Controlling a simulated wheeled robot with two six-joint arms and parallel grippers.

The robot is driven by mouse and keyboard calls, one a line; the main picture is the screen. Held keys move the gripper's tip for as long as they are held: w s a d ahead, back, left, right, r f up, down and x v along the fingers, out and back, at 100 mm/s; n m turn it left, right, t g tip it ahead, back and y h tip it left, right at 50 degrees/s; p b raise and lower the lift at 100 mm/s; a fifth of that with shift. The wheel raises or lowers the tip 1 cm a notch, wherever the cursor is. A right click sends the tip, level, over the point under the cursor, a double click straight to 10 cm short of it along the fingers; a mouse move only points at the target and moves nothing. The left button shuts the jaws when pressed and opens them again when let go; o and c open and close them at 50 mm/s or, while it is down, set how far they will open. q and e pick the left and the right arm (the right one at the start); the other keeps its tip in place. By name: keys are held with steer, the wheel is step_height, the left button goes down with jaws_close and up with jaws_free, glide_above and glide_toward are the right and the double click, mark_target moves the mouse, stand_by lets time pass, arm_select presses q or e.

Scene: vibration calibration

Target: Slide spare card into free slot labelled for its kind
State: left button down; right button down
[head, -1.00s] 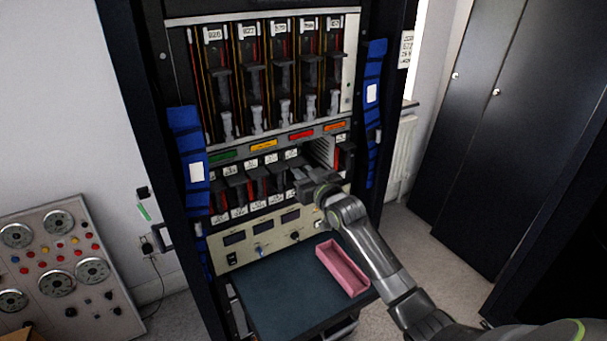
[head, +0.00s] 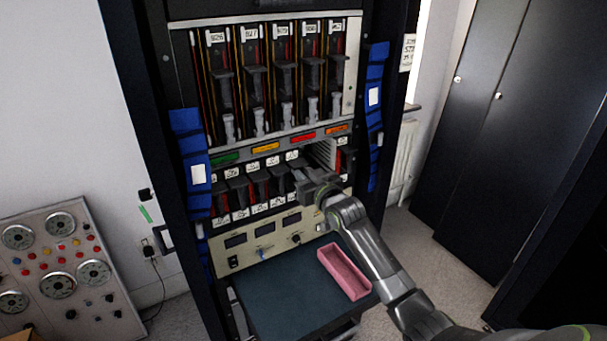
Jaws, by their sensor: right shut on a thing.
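The rack's lower card row (head: 250,187) holds several dark cards with white labels above and below. A wider dark opening (head: 323,155) shows near its right end, partly covered by my gripper. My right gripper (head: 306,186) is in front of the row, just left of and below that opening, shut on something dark. I take it to be the spare card, but the jaws hide most of it. I cannot tell whether it is inside a slot. The small label texts are not readable. My left gripper is not in view.
Green (head: 225,158), yellow (head: 265,148), red (head: 303,138) and orange (head: 336,129) strips sit above the row. An empty pink tray (head: 343,272) lies on the dark shelf (head: 285,290). Blue pouches (head: 190,150) hang beside the rack. A gauge panel (head: 65,265) stands at left.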

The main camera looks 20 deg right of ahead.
steer(key=shift+w+r, duration=0.1)
steer(key=shift+r, duration=0.05)
steer(key=c, duration=1.3)
jaws_free()
steer(key=shift+w, duration=0.1)
steer(key=shift+f+b, duration=0.4)
steer(key=shift+f, duration=0.3)
steer(key=shift+s+d+p, duration=0.2)
steer(key=shift+s+p, duration=1.55)
steer(key=shift+s, duration=0.8)
